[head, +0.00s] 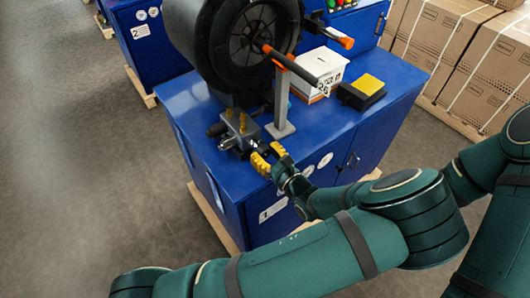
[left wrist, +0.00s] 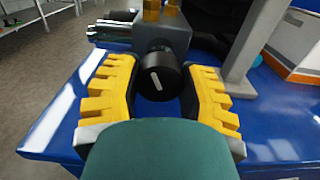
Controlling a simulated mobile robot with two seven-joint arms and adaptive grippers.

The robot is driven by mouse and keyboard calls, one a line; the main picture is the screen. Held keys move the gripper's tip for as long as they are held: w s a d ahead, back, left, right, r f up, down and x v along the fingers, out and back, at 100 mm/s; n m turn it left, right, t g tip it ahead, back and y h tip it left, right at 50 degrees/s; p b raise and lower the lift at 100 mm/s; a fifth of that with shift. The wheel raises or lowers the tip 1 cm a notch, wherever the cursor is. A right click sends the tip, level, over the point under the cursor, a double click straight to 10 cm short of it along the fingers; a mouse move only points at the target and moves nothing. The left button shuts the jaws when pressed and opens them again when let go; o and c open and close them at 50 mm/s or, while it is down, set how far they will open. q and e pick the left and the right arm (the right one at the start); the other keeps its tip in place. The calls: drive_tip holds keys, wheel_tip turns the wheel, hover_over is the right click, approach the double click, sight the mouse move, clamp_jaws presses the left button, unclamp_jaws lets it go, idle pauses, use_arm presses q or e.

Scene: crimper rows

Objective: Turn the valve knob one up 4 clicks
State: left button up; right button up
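The valve knob is a round black knob (left wrist: 158,78) with a short white mark whose upper end leans slightly left. It sits on the front of a grey valve block (left wrist: 165,36), which also shows in the head view (head: 241,130) on the blue cabinet labelled 1 (head: 230,190). My left gripper (left wrist: 160,82) is open, with its yellow fingers on either side of the knob. A narrow gap seems to show beside the knob, but contact is hard to tell. In the head view the left gripper (head: 266,158) hides the knob. My right gripper is not in view.
A grey post (head: 282,105) stands right of the valve block, below a large black reel (head: 235,40). A white box (head: 320,70) and a black-and-yellow box (head: 363,90) are on the cabinet. Cabinet 2 (head: 150,45) is behind; cartons (head: 440,45) stand at right.

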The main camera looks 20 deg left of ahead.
use_arm(q)
drive_tip(key=o, duration=0.4)
drive_tip(key=v, duration=0.7)
drive_tip(key=shift+s+d, duration=0.15)
drive_tip(key=shift+d, duration=0.05)
